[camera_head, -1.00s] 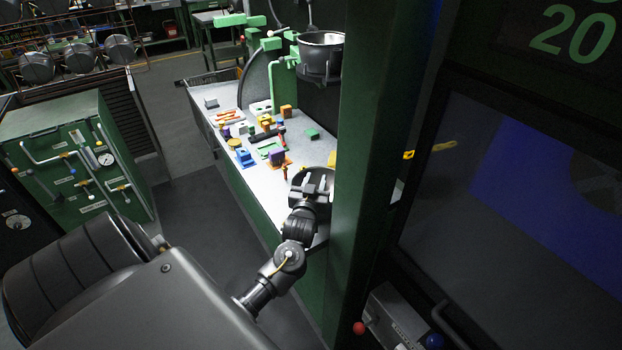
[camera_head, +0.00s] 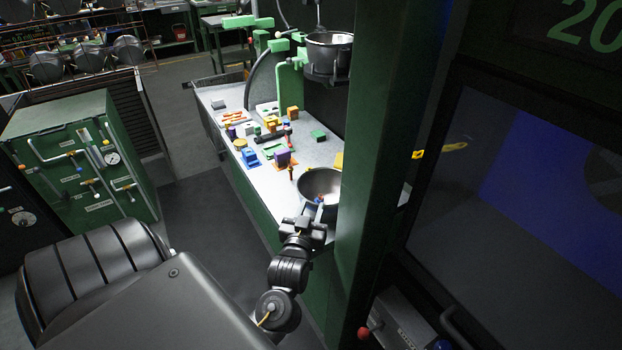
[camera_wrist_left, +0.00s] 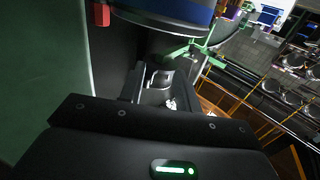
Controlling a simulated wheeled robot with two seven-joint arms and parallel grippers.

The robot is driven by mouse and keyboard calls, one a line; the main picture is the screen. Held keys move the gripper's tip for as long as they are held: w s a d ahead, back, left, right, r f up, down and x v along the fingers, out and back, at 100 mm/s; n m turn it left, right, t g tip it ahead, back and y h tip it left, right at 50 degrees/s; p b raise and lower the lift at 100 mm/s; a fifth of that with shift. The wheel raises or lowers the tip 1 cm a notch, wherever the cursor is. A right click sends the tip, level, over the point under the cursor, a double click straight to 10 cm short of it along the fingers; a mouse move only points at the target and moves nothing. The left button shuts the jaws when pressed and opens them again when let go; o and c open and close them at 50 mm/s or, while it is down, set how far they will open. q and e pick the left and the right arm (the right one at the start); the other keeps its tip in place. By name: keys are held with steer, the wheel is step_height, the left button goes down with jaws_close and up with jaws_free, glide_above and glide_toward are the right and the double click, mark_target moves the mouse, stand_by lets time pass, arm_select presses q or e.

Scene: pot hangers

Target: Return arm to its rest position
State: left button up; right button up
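My left arm reaches in from the bottom of the head view. Its gripper (camera_head: 314,208) is at the near right end of the workbench (camera_head: 235,170), by the near rim of a dark metal bowl (camera_head: 316,183). In the left wrist view the two fingers (camera_wrist_left: 162,88) stand apart, with a gap between them, and I see nothing held. A small blue and red item shows at the bowl's near side; the gripper partly hides it. My right gripper is in neither view.
A thick green post (camera_head: 385,150) stands close to the right of my left arm. A dark screen (camera_head: 520,190) is at the right. A green cabinet with pipes (camera_head: 80,165) stands at the left. Several coloured parts lie on the bench. The floor between cabinet and bench is clear.

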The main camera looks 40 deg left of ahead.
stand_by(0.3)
arm_select(q)
steer(key=s+d+f+m+g+h, duration=0.4)
steer(key=s+d+f+g+h, duration=0.1)
steer(key=s+d+f+h, duration=0.3)
steer(key=s+d+f+m+g, duration=0.2)
steer(key=s+d+g, duration=0.15)
steer(key=s, duration=0.35)
steer(key=s+d+f+m+g, duration=0.1)
steer(key=s+d+f+g, duration=0.2)
steer(key=s, duration=0.4)
step_height(320, 180, down, 28)
steer(key=s+g, duration=0.2)
steer(key=s, duration=0.1)
steer(key=s+a+f, duration=0.1)
steer(key=s+f, duration=0.6)
steer(key=s+a+f+m+g, duration=0.1)
steer(key=s+a+f, duration=0.1)
steer(key=s+f, duration=0.4)
steer(key=shift+s+a+f, duration=0.25)
steer(key=shift+s+f, duration=0.1)
steer(key=shift+s, duration=0.85)
